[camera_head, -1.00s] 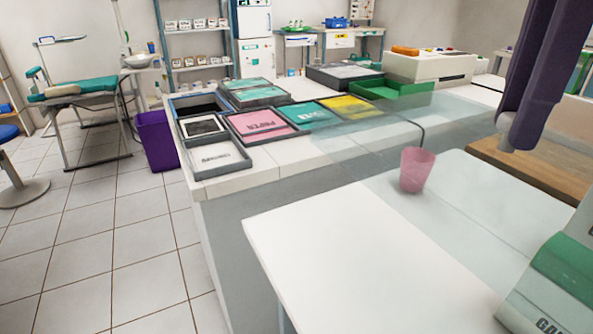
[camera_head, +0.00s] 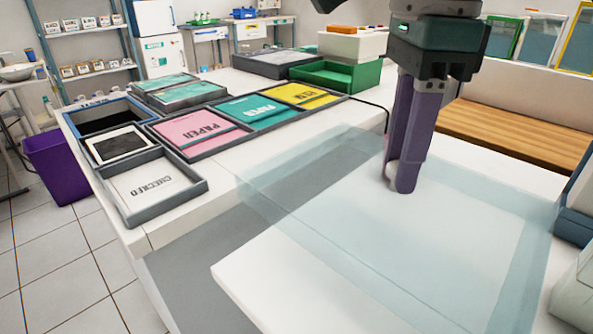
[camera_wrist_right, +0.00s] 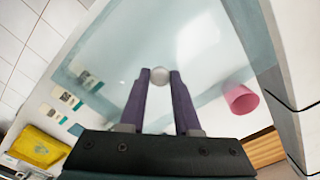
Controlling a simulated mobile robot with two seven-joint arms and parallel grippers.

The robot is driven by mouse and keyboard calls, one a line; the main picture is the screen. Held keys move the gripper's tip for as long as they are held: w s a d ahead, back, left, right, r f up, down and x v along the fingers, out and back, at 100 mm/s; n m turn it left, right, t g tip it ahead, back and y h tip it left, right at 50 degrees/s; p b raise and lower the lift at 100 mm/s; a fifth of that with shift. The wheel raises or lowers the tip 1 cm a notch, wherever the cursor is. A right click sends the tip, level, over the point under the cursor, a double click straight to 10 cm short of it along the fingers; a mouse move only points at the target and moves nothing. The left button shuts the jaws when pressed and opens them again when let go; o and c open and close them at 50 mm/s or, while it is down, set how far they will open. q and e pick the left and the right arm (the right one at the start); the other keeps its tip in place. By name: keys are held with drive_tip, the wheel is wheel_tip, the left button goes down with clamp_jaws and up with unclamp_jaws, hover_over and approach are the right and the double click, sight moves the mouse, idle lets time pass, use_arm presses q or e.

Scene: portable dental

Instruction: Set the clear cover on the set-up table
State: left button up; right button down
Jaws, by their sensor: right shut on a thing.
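The clear cover (camera_head: 330,235) is a see-through, pale blue-tinted sheet with a round grey knob (camera_wrist_right: 160,76). My right gripper (camera_head: 405,185) points down over it, and its purple fingers are shut on the knob in the wrist view (camera_wrist_right: 160,80). The cover lies over the white set-up table (camera_head: 262,285), its far left part reaching over the neighbouring counter. I cannot tell whether it touches the table. A pink cup (camera_wrist_right: 241,98) shows near the cover's edge in the wrist view; my fingers mostly hide it in the head view. My left gripper is not in view.
The counter (camera_head: 215,205) at left holds grey trays with pink, teal and yellow packets and a tray marked CHECKED (camera_head: 150,190). A green open box (camera_head: 338,77) stands behind. A wooden bench (camera_head: 515,130) is at back right. A purple bin (camera_head: 60,165) stands on the floor.

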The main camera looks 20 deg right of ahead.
wheel_tip(320, 180, down, 8)
drive_tip(key=shift+f+b, duration=0.15)
drive_tip(key=shift+b, duration=0.3)
drive_tip(key=shift+w, duration=0.1)
drive_tip(key=shift+f, duration=0.1)
drive_tip(key=c, duration=0.6)
unclamp_jaws()
drive_tip(key=shift+r, duration=0.3)
wheel_tip(320, 180, up, 12)
drive_tip(key=shift+f+p, duration=0.15)
drive_tip(key=shift+p, duration=0.5)
